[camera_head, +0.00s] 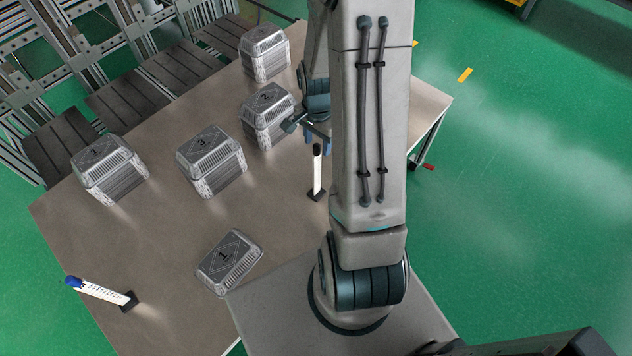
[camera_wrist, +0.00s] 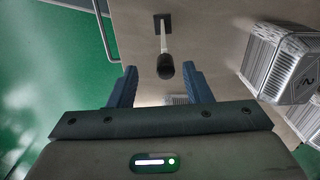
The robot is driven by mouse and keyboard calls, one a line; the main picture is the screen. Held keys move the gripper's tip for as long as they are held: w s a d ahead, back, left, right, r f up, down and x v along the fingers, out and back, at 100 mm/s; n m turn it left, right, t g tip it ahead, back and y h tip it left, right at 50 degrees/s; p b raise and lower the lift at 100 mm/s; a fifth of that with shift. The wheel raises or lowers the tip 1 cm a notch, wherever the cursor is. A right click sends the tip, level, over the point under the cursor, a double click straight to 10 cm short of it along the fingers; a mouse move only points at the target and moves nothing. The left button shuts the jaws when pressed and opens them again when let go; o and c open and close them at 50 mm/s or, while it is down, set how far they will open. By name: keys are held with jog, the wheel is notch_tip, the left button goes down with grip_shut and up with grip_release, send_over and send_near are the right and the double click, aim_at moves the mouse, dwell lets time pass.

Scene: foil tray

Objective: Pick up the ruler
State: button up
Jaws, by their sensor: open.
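Two slim white sticks stand in small dark bases on the table. One has a black top (camera_head: 317,168) and stands near the table's middle, below my gripper (camera_head: 317,138). The other has a blue top (camera_head: 101,291) and faint marks along its side, at the front left. Both could be rulers; I cannot tell which is meant. In the wrist view, the black-topped stick (camera_wrist: 164,50) shows beyond my gripper (camera_wrist: 160,74), lined up between the fingers. The fingers are open and hold nothing. My arm hides part of the table.
Foil tray stacks marked 1 (camera_head: 110,172), 3 (camera_head: 212,163) and 2 (camera_head: 268,117) stand on the brown table (camera_head: 160,260), with another stack (camera_head: 265,55) behind. A low foil tray (camera_head: 230,262) lies near the front. One stack (camera_wrist: 283,65) is right of my gripper in the wrist view.

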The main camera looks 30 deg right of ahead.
jog(key=shift+f, duration=1.45)
send_over(317, 172)
jog(key=shift+f, duration=2.55)
jog(key=shift+w+d+p, duration=0.15)
jog(key=shift+w+p, duration=0.1)
jog(key=shift+p, duration=0.1)
jog(key=shift+c, duration=0.4)
grip_shut()
